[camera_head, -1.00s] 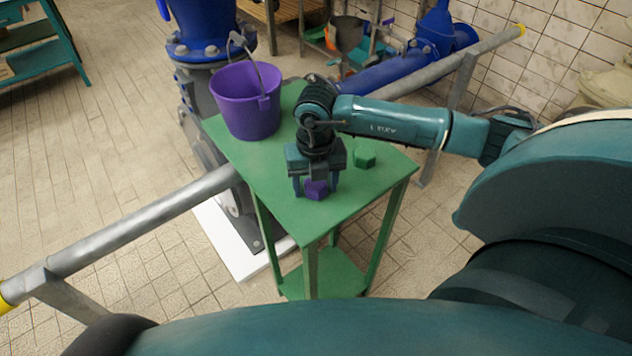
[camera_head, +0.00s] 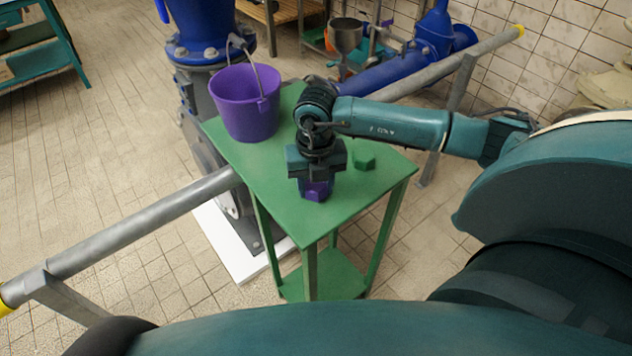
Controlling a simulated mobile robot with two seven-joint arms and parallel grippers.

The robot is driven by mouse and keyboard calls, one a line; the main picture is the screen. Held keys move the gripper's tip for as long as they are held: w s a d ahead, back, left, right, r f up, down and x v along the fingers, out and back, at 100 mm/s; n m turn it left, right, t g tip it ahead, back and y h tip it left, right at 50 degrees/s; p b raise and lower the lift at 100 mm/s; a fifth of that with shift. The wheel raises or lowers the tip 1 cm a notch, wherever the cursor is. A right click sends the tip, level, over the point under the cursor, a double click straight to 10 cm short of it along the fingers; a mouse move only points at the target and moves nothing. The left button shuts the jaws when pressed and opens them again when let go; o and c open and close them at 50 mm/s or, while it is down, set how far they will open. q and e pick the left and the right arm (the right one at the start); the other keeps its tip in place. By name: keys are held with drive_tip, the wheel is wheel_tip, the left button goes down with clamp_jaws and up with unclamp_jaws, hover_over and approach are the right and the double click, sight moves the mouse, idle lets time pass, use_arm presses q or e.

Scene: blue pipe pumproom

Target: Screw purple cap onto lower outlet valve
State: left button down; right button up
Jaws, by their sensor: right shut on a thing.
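The purple cap (camera_head: 315,193) is a small hexagonal piece near the front corner of the green table (camera_head: 270,175). My right gripper (camera_head: 316,186) points down over the table and is shut on the cap. The cap is at or very near the tabletop; I cannot tell whether it touches it. A green hexagonal cap (camera_head: 364,161) lies on the table to the right of the gripper. My left gripper is not in view. I cannot make out which part is the lower outlet valve.
A purple bucket (camera_head: 246,112) stands at the table's back left. A grey rail (camera_head: 150,225) runs at the left, and another (camera_head: 430,75) behind my right arm. Blue pipework (camera_head: 385,72) lies behind. Tiled floor (camera_head: 110,130) is clear at the left.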

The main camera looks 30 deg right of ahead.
drive_tip(key=shift+a+r+p, duration=0.1)
drive_tip(key=shift+r+p, duration=1.85)
drive_tip(key=shift+r, duration=0.6)
drive_tip(key=shift+w, duration=0.1)
